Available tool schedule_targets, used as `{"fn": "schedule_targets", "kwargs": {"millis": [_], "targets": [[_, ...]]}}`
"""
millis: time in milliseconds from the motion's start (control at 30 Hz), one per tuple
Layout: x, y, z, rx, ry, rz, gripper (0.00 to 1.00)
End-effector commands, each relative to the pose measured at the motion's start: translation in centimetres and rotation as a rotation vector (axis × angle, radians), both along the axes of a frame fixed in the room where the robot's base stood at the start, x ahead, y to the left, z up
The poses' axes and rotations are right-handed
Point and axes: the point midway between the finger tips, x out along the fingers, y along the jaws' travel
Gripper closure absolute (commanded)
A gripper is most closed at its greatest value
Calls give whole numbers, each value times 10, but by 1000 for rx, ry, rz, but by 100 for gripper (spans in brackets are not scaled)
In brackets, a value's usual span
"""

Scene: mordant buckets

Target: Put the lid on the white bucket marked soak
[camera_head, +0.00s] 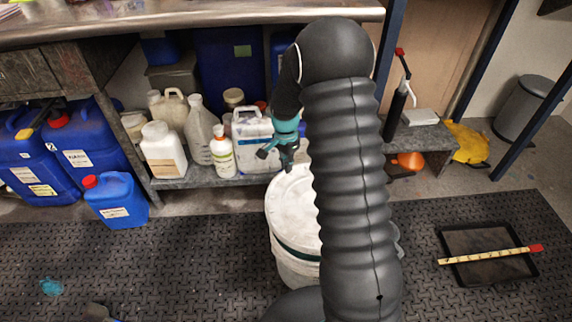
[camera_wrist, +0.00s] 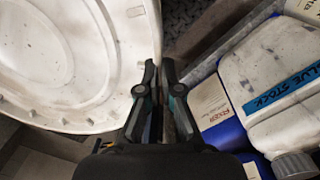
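A white bucket (camera_head: 296,268) with a dark green band stands on the mat, partly hidden behind my arm. A round white lid (camera_head: 292,205) lies across its top; I cannot tell whether it is fully seated. No "soak" marking is readable. In the wrist view the lid (camera_wrist: 75,60) fills the left side, with ridges and small tabs along its rim. My gripper (camera_head: 274,160) is at the far edge of the lid. In the wrist view my gripper (camera_wrist: 159,64) has its fingertips almost together beside the rim, with nothing visible held between them.
Behind the bucket, a low shelf (camera_head: 215,180) holds several bottles and a white jug (camera_head: 255,135). Blue canisters (camera_head: 115,200) stand at left. A black tray (camera_head: 487,270) with a yellow stick (camera_head: 490,256) lies at right. The mat (camera_head: 190,265) left of the bucket is mostly clear.

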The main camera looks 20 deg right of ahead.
Motion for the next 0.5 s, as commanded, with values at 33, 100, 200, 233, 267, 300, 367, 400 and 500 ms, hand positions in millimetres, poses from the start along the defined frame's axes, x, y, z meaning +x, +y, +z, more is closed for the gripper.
{"fn": "schedule_targets", "kwargs": {"millis": [33,100,200,233,267,300,367,400,500], "targets": [[0,0,-1,-3,8,7,100],[0,0,-5,-2,7,5,100],[0,0,-12,-2,6,4,100],[0,0,-14,-1,6,4,100],[0,0,-16,-1,6,4,100],[0,0,-20,-2,7,4,100],[0,0,-25,-2,7,4,100],[0,0,-28,-2,7,4,100],[0,0,-37,-2,7,4,100]]}}
